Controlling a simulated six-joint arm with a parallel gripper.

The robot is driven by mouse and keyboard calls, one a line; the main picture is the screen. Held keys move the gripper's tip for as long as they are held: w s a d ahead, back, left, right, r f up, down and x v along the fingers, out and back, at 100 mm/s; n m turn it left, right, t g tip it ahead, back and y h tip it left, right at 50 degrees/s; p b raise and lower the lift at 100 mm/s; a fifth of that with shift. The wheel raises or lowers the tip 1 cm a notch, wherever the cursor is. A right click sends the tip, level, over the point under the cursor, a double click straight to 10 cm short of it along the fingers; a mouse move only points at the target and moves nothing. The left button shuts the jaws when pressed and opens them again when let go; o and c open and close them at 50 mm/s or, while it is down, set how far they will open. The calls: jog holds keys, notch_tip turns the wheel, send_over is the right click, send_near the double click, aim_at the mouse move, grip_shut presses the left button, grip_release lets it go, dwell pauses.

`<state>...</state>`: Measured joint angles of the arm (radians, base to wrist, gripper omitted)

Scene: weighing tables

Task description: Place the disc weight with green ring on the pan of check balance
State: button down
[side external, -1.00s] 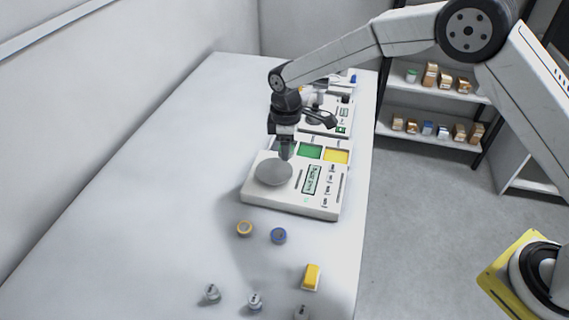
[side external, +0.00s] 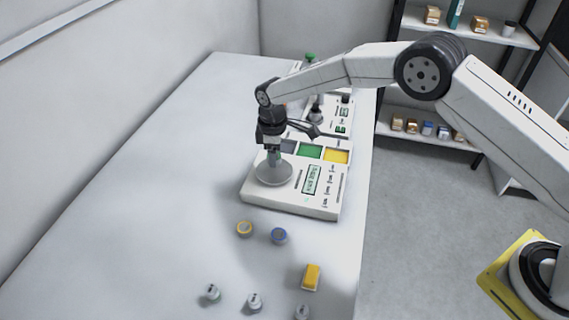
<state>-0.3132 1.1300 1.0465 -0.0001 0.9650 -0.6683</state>
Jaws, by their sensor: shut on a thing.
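A white balance (side external: 318,202) with a round grey pan (side external: 274,175), a display and green and yellow panels stands on the table. My gripper (side external: 274,161) points down over the pan, its fingertips very close to the pan's surface. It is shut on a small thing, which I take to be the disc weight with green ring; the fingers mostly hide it. I cannot tell whether it touches the pan. A disc with an orange ring (side external: 244,229) and one with a blue ring (side external: 279,236) lie on the table in front of the balance.
A second balance (side external: 342,115) stands behind the first, partly hidden by my arm. A yellow block (side external: 311,277) and several small metal weights (side external: 255,301) stand at the table's near end. The table's left side is clear. Shelves stand at the back right.

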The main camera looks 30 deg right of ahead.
jog(key=shift+w+f, duration=0.1)
jog(key=shift+f, duration=1.4)
jog(key=shift+f, duration=0.15)
jog(key=shift+c, duration=0.5)
grip_release()
notch_tip(320, 180, up, 12)
jog(key=shift+r, duration=0.15)
